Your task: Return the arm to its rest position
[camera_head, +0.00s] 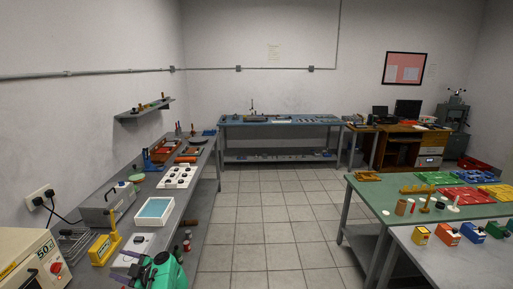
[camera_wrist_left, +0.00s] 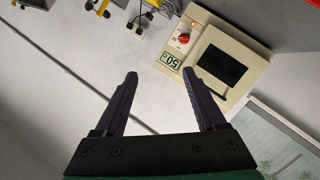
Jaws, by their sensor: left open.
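My left gripper (camera_head: 132,264) shows at the bottom of the head view, at the end of my green arm, over the near end of the left bench. In the left wrist view my left gripper (camera_wrist_left: 157,80) has its two dark fingers spread wide apart with nothing between them. Beyond the fingertips are a pale wall and a cream box (camera_wrist_left: 205,38) with a red knob and a "50" label, seen upside down and apart from the fingers. My right gripper is in neither view.
The grey left bench (camera_head: 205,175) carries a white tray (camera_head: 178,177), a blue-topped tray (camera_head: 154,212) and a yellow stand (camera_head: 104,248). The cream box (camera_head: 32,262) stands at lower left by the wall. A green-topped table (camera_head: 375,196) stands right. The tiled floor between is clear.

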